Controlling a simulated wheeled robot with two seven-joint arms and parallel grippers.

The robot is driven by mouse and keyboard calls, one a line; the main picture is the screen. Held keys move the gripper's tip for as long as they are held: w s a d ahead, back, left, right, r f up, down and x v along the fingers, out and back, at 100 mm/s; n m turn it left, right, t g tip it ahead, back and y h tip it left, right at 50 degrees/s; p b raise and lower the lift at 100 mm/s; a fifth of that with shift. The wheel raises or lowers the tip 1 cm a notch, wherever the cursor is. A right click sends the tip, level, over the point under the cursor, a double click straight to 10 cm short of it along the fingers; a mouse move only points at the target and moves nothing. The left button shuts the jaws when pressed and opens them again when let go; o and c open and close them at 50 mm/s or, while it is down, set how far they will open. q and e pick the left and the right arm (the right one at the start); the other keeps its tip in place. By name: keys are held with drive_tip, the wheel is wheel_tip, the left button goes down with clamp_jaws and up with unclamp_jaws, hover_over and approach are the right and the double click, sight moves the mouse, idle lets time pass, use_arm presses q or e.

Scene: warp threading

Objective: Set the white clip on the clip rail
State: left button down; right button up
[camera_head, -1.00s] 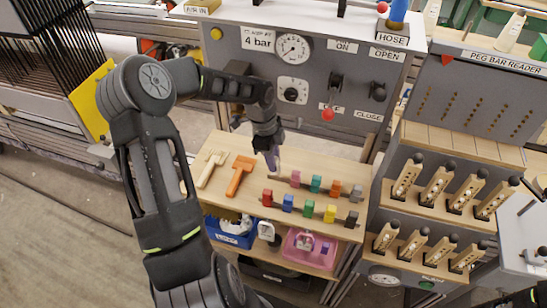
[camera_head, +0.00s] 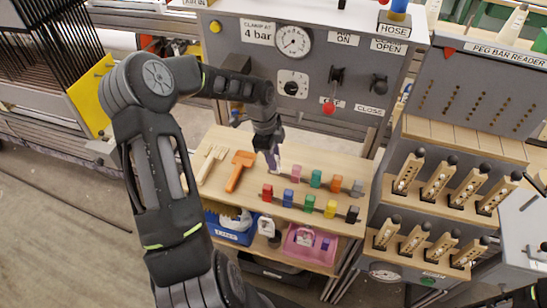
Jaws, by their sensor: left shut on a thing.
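My left gripper (camera_head: 269,153) points down over the wooden bench, just behind and left of the back row of coloured clips. It is shut on a small pale piece, which looks like the white clip (camera_head: 273,165); the fingers hide most of it. The back row has a pink clip (camera_head: 296,172), a teal clip, an orange clip and a grey clip on a thin dark rail (camera_head: 346,186). A front row holds red, blue, green, yellow and black clips. I cannot tell whether the held piece touches the rail. My right gripper is not in view.
A pale wooden tool (camera_head: 210,164) and an orange tool (camera_head: 240,171) lie left of the clips. Behind stands a grey panel (camera_head: 352,62) with gauges and levers. Pegs in wooden racks (camera_head: 462,215) stand to the right. Blue and pink bins (camera_head: 310,258) sit on a shelf below.

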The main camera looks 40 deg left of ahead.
use_arm(q)
drive_tip(key=shift+f+b, duration=0.75)
drive_tip(key=shift+f, duration=0.3)
idle(0.4)
drive_tip(key=c, duration=1.1)
unclamp_jaws()
drive_tip(key=shift+c, duration=0.2)
drive_tip(key=r, duration=0.5)
drive_tip(key=a+r+b, duration=0.1)
drive_tip(key=r, duration=0.1)
drive_tip(key=shift+s+r, duration=0.25)
drive_tip(key=shift+r, duration=0.1)
drive_tip(key=shift+a, duration=0.1)
